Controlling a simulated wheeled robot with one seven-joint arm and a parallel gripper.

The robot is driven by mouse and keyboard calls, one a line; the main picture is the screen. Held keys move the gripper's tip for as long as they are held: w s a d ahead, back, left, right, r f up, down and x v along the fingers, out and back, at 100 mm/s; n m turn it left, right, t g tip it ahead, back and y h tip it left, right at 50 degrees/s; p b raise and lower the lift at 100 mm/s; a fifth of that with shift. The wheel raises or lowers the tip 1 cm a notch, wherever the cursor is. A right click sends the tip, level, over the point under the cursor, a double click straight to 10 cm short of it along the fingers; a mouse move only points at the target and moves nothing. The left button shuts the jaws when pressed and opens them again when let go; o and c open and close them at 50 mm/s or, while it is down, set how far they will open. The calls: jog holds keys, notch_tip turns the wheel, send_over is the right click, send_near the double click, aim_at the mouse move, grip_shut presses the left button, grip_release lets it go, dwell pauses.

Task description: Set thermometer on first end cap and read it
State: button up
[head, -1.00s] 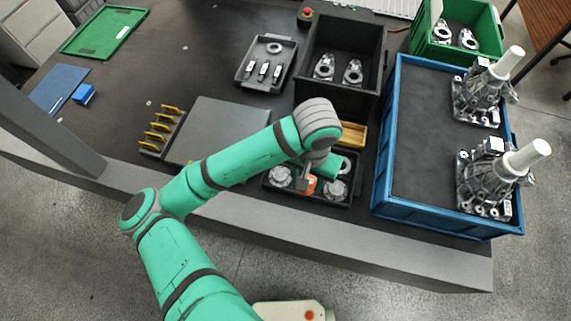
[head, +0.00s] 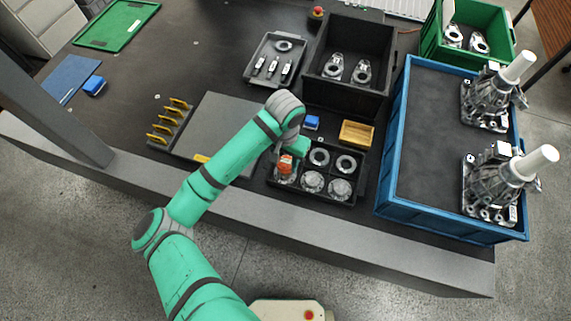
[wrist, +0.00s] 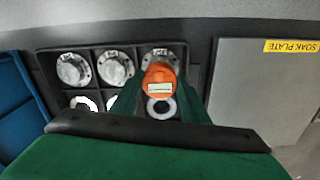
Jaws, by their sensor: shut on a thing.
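My gripper (head: 289,152) is shut on an orange thermometer (head: 286,164), which also shows in the wrist view (wrist: 160,80) with a small pale display. The thermometer is at the front-left compartment of a black divided tray (head: 325,203), over a silver end cap (head: 283,178). It partly hides that cap, whose rim shows behind it in the wrist view (wrist: 155,54). I cannot tell whether the two touch. Two more end caps, the middle one (head: 312,182) and the right one (head: 340,189), sit in the same row.
Rings sit in the tray's back row, including one at right (head: 345,163). A grey soak plate (head: 225,125) lies left of the tray. A blue bin (head: 385,175) stands close on the right. A blue block (head: 312,122) and yellow box (head: 356,133) lie behind.

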aim_at(286, 162)
jog(key=shift+w+a+f, duration=0.1)
jog(key=shift+a+f, duration=0.05)
jog(key=shift+f, duration=1.45)
jog(key=shift+f, duration=0.1)
jog(key=o, duration=1)
jog(key=shift+d, duration=0.2)
